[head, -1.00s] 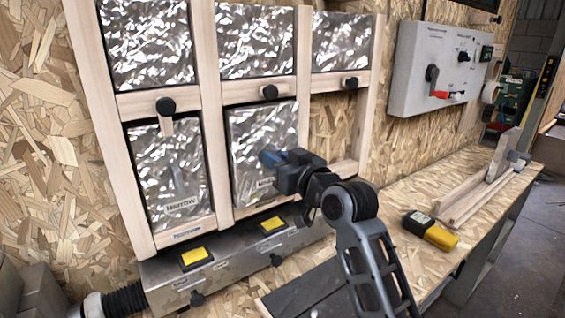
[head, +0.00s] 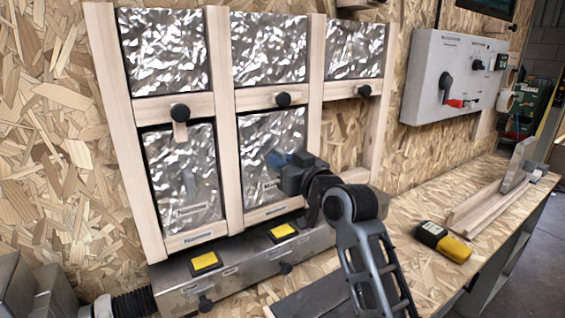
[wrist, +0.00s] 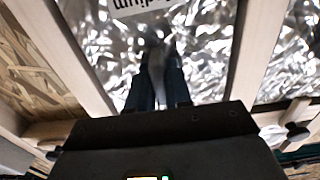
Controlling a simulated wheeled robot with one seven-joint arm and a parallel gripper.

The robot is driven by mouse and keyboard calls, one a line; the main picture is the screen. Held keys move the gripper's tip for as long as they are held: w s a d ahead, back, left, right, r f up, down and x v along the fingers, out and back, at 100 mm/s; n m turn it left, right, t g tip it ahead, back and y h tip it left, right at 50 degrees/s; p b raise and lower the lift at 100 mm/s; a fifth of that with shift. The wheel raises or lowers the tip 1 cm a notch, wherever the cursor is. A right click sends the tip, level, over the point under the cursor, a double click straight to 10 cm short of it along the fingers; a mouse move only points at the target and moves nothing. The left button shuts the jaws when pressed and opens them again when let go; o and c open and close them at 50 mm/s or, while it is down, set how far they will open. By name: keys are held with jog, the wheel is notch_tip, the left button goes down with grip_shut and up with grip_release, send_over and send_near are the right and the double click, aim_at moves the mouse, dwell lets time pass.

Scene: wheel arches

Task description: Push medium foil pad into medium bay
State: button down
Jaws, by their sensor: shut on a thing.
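The medium foil pad (head: 255,140) is a crinkled silver panel with a partly hidden "Medium" label. It stands upright within the lower middle bay, framed by pale wood studs and a bottom rail (head: 270,212). My gripper (head: 275,158) is at the pad's face, shut on what looks like its grey grip tab. In the wrist view my gripper (wrist: 156,75) has both fingers around this tab, close to the foil of the medium pad (wrist: 205,50). The label reads upside down there. The pad's depth in the bay is hard to tell, and my arm hides its lower right part.
The narrow foil pad (head: 182,170) fills the bay to the left. Black knobs (head: 283,99) sit on the middle rail. A metal box (head: 240,265) with yellow pads runs below the frame. A yellow-black tool (head: 442,242) and wood strips (head: 490,205) lie on the bench.

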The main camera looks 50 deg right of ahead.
jog(key=shift+w, duration=0.15)
jog(key=c, duration=1)
grip_release()
jog(key=shift+o, duration=0.2)
jog(key=b+v, duration=0.1)
jog(key=v, duration=1.4)
jog(key=shift+s, duration=0.35)
jog(key=shift+a, duration=0.1)
